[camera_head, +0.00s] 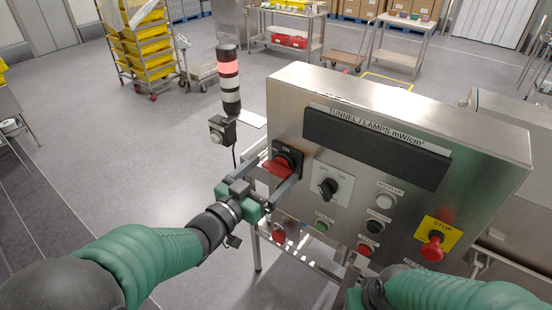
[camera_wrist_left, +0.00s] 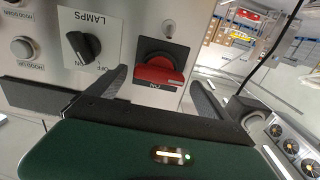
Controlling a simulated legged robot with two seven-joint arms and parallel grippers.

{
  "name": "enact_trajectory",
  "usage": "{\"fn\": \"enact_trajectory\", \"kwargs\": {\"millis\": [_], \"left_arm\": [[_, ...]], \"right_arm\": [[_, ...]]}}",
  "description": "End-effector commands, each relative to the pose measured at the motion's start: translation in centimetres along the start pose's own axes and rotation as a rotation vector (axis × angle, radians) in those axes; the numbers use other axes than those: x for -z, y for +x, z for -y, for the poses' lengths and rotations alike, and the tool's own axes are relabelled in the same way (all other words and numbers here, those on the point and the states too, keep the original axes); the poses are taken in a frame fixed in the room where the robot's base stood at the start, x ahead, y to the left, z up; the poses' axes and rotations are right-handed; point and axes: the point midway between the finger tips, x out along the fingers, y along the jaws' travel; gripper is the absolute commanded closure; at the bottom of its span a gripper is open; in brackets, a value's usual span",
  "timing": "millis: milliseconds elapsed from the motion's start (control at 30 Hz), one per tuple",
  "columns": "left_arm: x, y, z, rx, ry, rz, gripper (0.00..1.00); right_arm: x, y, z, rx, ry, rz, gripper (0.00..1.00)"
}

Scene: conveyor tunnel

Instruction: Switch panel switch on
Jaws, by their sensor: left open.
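A red rotary switch handle (camera_head: 276,167) sits on a black plate at the left end of the steel control panel (camera_head: 470,135). My left gripper (camera_head: 284,173) is open, with its fingers on either side of the handle. In the left wrist view the red handle (camera_wrist_left: 158,72) lies crosswise, between the spread fingers of the left gripper (camera_wrist_left: 158,90). A gap shows beside each finger, and nothing is gripped. An ON label shows on the switch plate. My right arm shows at the lower right, but its gripper is out of the picture.
Beside the switch are a black lamps knob (camera_head: 328,187), several push buttons and a red stop button (camera_head: 432,247) on a yellow plate. A signal tower (camera_head: 228,80) with a lit red section stands left of the panel. Open floor lies to the left.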

Motion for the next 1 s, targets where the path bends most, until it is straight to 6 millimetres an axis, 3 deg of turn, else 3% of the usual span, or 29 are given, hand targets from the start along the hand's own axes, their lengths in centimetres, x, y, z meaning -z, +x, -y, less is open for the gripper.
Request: {"fn": "enact_trajectory", "kwargs": {"millis": [200, 467, 933, 1000], "left_arm": [[0.1, 2.6, 0.0, 0.000, 0.000, 0.001, 0.09], [0.0, 2.8, 0.0, 0.000, 0.000, 0.000, 0.09], [0.0, 2.7, 0.0, 0.001, 0.000, 0.000, 0.71], [0.0, 2.7, 0.1, 0.001, 0.000, 0.000, 0.71]], "right_arm": [[0.2, -1.0, 0.0, 0.000, 0.000, 0.000, 0.64], [0.2, -1.0, 0.0, 0.000, 0.000, 0.000, 0.64], [0.2, -1.0, 0.0, 0.000, 0.000, 0.000, 0.64], [0.2, -0.9, 0.0, 0.000, 0.000, 0.000, 0.64]]}}
